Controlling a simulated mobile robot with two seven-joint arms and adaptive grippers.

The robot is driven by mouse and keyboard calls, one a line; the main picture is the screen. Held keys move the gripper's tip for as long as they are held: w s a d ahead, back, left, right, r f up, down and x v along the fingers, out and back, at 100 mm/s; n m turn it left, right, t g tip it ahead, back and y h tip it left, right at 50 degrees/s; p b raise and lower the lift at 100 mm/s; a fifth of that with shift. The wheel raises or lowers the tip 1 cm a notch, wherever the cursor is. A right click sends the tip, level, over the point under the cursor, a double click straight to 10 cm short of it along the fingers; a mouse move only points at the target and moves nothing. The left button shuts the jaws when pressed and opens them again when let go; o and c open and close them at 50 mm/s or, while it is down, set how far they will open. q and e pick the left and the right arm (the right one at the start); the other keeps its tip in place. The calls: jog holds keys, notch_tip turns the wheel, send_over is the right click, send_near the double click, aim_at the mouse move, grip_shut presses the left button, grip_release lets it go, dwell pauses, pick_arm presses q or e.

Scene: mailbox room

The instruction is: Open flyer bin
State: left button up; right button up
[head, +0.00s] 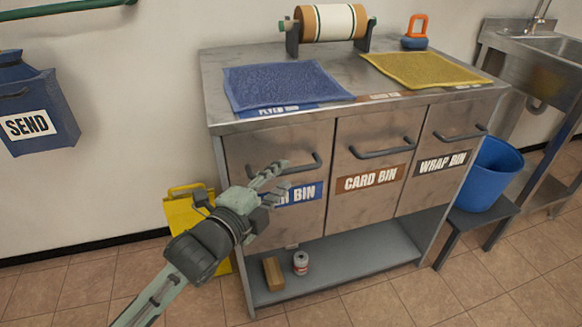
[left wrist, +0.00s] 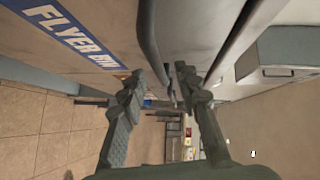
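The flyer bin (head: 316,218) is the leftmost front of the metal cabinet, with a blue label partly hidden by my gripper. Its front looks flush with the other bins. Its dark bar handle (head: 302,170) runs across the upper front; one end is hidden behind my fingers. My left gripper (head: 277,180) is in front of this handle, fingers apart. In the left wrist view the handle (left wrist: 149,35) reaches between the two open fingertips (left wrist: 160,75); I cannot tell whether they touch it. The blue FLYER BIN label (left wrist: 72,35) shows at upper left. My right gripper is not in view.
The card bin (head: 370,205) and wrap bin (head: 434,178) stand to the right. A blue mat (head: 285,85) and yellow mat (head: 425,69) lie on top. A low shelf (head: 350,270) holds a small can (head: 301,263). A yellow object (head: 184,213) stands behind my arm.

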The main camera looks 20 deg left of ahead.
aim_at(286, 174)
pick_arm(q)
jog(key=shift+x, duration=1.9)
grip_shut()
jog(key=shift+f, duration=0.1)
